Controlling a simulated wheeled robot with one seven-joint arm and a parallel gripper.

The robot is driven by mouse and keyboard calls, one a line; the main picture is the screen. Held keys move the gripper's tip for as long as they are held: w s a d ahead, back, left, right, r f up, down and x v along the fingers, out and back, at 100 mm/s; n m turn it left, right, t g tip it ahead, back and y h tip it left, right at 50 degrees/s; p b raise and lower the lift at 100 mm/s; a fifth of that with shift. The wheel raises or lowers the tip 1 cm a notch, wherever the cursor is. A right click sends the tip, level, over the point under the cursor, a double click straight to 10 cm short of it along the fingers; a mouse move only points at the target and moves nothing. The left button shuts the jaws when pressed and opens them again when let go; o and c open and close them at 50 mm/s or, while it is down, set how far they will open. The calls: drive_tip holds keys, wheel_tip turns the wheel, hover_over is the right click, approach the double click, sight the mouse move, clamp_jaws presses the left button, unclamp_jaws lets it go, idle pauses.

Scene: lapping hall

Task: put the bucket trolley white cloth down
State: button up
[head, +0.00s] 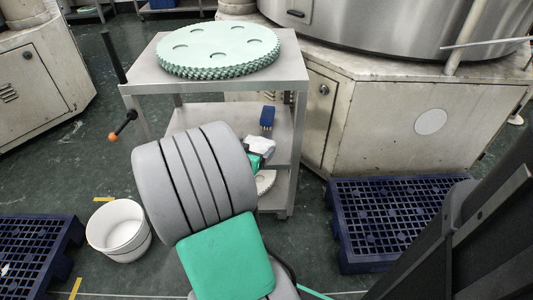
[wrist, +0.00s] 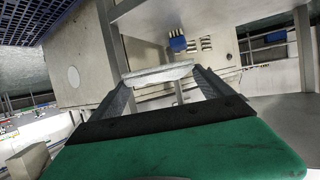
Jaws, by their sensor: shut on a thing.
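The white cloth (head: 261,146) is a small folded bundle at the end of my arm. In the wrist view the white cloth (wrist: 158,75) is squeezed between the two fingertips of my gripper (wrist: 162,80). In the head view my gripper (head: 256,161) is largely hidden behind my grey arm. It appears in front of the middle shelf (head: 284,146) of a grey steel trolley (head: 137,88). I cannot tell whether the cloth touches the shelf. A white bucket (head: 118,230) stands on the floor left of my arm.
A large pale green toothed disc (head: 218,49) covers the trolley top. A blue block-like thing (head: 267,117) stands on the middle shelf, behind the cloth. A pale round part (head: 265,182) lies lower.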

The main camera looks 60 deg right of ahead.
sight(262, 140)
drive_tip(key=d+f+b, duration=0.2)
drive_tip(key=d+f, duration=0.1)
drive_tip(key=d, duration=0.1)
drive_tip(key=w+d+f+b, duration=0.1)
drive_tip(key=d+f+b, duration=0.1)
drive_tip(key=d+f, duration=0.1)
drive_tip(key=w+d+f+b, duration=0.1)
drive_tip(key=d+f, duration=0.2)
drive_tip(key=d, duration=0.2)
drive_tip(key=shift+w+d+f+b, duration=0.25)
drive_tip(key=shift+d+b, duration=0.15)
drive_tip(key=f, duration=0.1)
drive_tip(key=f+b, duration=0.2)
drive_tip(key=shift+w+d+f, duration=0.1)
drive_tip(key=shift+d+f, duration=0.15)
drive_tip(key=shift+f, duration=0.05)
drive_tip(key=shift+r, duration=0.2)
drive_tip(key=shift+f, duration=0.15)
drive_tip(key=o, duration=1.1)
